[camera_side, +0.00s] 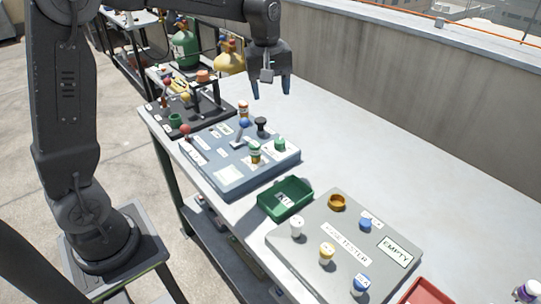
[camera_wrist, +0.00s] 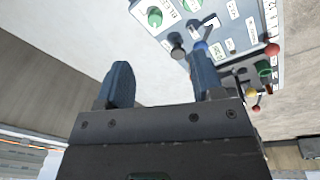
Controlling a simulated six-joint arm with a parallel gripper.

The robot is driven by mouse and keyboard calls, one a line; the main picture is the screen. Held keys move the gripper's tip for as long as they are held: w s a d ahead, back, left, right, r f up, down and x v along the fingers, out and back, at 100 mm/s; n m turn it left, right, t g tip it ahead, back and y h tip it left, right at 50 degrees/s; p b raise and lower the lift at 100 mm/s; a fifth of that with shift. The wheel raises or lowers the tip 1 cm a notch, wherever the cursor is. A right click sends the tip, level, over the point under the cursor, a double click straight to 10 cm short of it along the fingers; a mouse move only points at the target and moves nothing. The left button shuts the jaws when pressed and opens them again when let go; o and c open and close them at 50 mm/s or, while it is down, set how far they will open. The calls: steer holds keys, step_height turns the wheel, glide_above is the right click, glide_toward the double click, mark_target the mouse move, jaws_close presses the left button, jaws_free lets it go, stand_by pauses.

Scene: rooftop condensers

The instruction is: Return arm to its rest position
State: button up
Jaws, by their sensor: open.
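My gripper (camera_side: 271,88) hangs from my dark arm above the far part of the grey table (camera_side: 330,135) in the side view. Its two blue fingers point down, stand apart and have nothing between them. In the wrist view the gripper (camera_wrist: 160,88) shows the same empty gap. The blue-grey panel (camera_side: 228,178) with knobs and a lever lies on the table below and to the left of the gripper. It also shows in the wrist view (camera_wrist: 222,50).
A black rack (camera_side: 205,122) stands beyond the panel. Nearer are a green tray (camera_side: 285,198), a grey tester board (camera_side: 340,245) with several caps and a red tray (camera_side: 425,292). Gas cylinders (camera_side: 186,45) stand at the back. A concrete wall (camera_side: 420,75) runs behind the table. The table's right side is mostly clear.

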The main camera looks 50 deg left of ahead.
steer(key=s+d+m+t, duration=0.2)
steer(key=s+m, duration=0.4)
steer(key=s, duration=0.5)
steer(key=s+d+r+m+t, duration=0.1)
steer(key=s+d+m, duration=0.3)
steer(key=s, duration=0.8)
steer(key=shift+s+d+r+m+t, duration=0.15)
steer(key=shift+s+m+t, duration=0.15)
steer(key=shift+m+t, duration=0.55)
steer(key=shift+m+g, duration=0.25)
